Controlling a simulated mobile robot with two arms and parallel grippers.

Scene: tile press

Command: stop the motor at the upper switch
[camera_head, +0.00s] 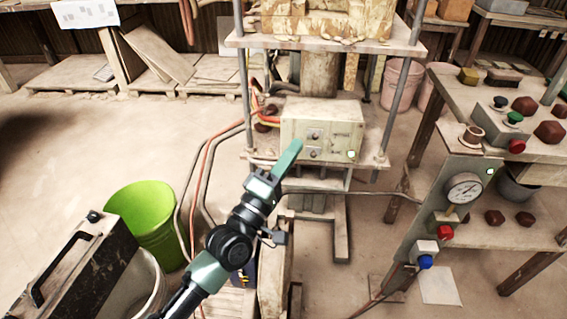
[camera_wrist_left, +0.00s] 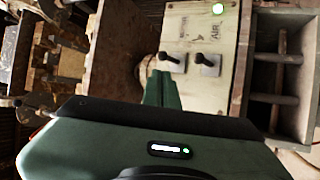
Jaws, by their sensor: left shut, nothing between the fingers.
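The grey-beige control box (camera_head: 345,128) stands under the press table in the head view. Its face carries an upper switch (camera_head: 314,135) and a lower switch (camera_head: 314,153). In the left wrist view the panel appears turned: the upper switch (camera_wrist_left: 172,61) is at left, the lower switch (camera_wrist_left: 207,65), labelled AIR, at right. Both have dark levers. A lamp (camera_wrist_left: 217,8) glows pale green. My left gripper (camera_head: 294,148) is shut and empty, in front of the box's left side. In the left wrist view its green fingertips (camera_wrist_left: 161,78) appear just by the upper switch; contact is unclear.
Press posts flank the box, and orange and grey hoses run at its left. A lime-green bucket (camera_head: 142,212) stands at left. At right is a post with a gauge (camera_head: 464,188), a red button (camera_head: 445,232) and a blue button (camera_head: 425,262).

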